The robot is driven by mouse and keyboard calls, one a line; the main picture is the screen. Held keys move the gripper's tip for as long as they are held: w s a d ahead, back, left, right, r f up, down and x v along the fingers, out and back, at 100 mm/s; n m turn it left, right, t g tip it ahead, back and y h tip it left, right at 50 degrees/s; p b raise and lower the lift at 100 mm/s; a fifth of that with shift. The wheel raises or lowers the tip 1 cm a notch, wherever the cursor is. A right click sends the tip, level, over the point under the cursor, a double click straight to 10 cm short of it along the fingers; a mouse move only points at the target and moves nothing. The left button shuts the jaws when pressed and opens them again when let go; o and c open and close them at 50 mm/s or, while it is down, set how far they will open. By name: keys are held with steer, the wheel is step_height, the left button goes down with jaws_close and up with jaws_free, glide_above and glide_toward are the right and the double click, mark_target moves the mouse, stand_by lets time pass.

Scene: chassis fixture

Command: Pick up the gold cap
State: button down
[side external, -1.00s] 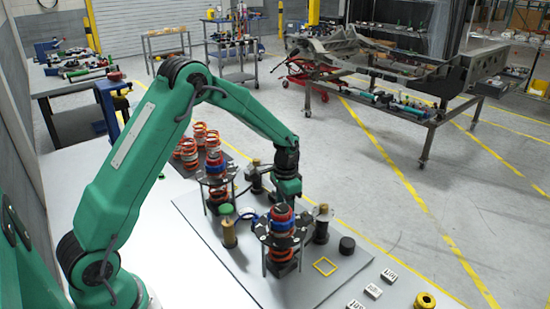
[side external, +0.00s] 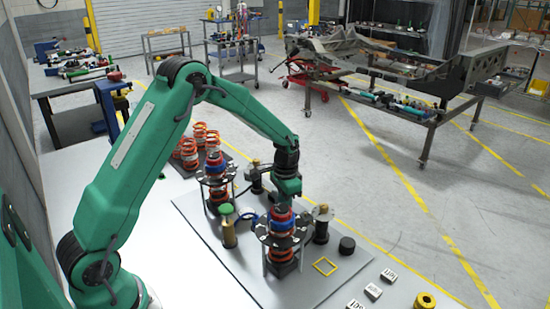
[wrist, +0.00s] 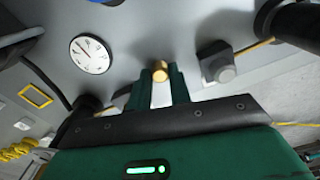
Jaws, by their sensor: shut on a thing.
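The gold cap (wrist: 160,67) shows in the wrist view, small and round, between the tips of my two green fingers. My gripper (wrist: 161,77) is shut on it. In the side view, my gripper (side external: 285,194) points down above the grey board, behind the near spring assembly. I cannot make out the cap there; the jaws and the assembly's stacked rings hide that spot. In the wrist view, the cap appears against the grey board surface, and its height above the board is hard to tell.
The near spring assembly (side external: 282,240) stands close in front of my gripper. A dark post (side external: 321,225) is to its right, and a green-topped post (side external: 228,228) to its left. A yellow square frame (side external: 325,266) and a black cylinder (side external: 346,245) lie on the board (side external: 215,262).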

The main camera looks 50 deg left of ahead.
step_height(320, 180, up, 10)
stand_by(0.6)
steer(key=shift+d+f, duration=0.1)
stand_by(0.3)
glide_toward(305, 216)
stand_by(0.4)
steer(key=shift+f, duration=0.15)
steer(key=shift+f, duration=1.7)
steer(key=shift+f, duration=0.15)
steer(key=shift+f, duration=0.75)
steer(key=shift+f, duration=0.4)
stand_by(1.1)
